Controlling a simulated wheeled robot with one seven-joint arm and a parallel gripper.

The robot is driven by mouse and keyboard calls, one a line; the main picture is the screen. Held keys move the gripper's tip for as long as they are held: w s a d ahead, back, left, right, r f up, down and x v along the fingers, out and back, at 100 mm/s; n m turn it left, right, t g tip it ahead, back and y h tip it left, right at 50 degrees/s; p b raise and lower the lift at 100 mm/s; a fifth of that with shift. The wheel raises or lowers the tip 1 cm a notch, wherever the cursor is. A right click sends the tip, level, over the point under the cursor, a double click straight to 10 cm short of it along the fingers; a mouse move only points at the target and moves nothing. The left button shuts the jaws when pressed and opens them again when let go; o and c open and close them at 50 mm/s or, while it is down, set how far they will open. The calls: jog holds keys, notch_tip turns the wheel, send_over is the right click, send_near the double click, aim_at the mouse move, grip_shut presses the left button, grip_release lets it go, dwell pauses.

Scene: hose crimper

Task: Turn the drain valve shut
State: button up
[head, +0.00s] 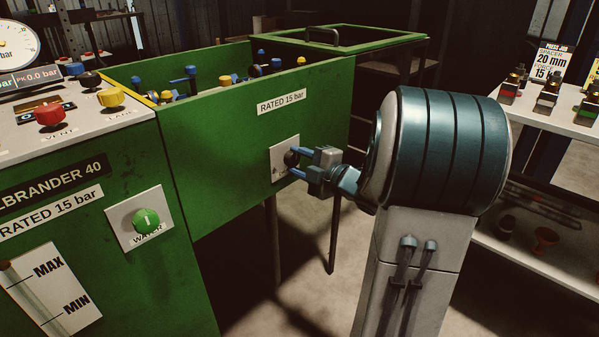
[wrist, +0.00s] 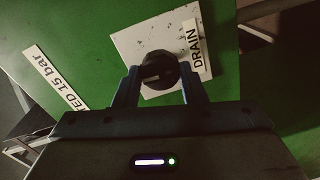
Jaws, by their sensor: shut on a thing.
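The drain valve is a round dark knob (wrist: 159,72) on a white plate (wrist: 128,48) marked DRAIN, in the wrist view. The same plate shows in the head view (head: 284,158) on the front of the green tank, below the RATED 15 bar label. My gripper (head: 293,164) reaches it from the right, with its blue fingers on the knob. In the wrist view my gripper's fingers (wrist: 159,86) stand on both sides of the knob and are shut on it. A light mark shows across the knob's face. The knob is partly hidden in the head view.
The open green tank (head: 220,140) holds several blue and yellow fittings. A white shelf (head: 560,122) with fittings stands at right. Floor below the tank is clear.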

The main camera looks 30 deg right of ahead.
jog(key=shift+f+n+b, duration=0.15)
jog(key=shift+n+b, duration=0.35)
jog(key=o, duration=1)
jog(key=p+v, duration=0.3)
jog(key=v, duration=1.1)
jog(key=shift+p, duration=0.35)
jog(key=shift+w+r, duration=0.1)
jog(key=shift+r, duration=0.15)
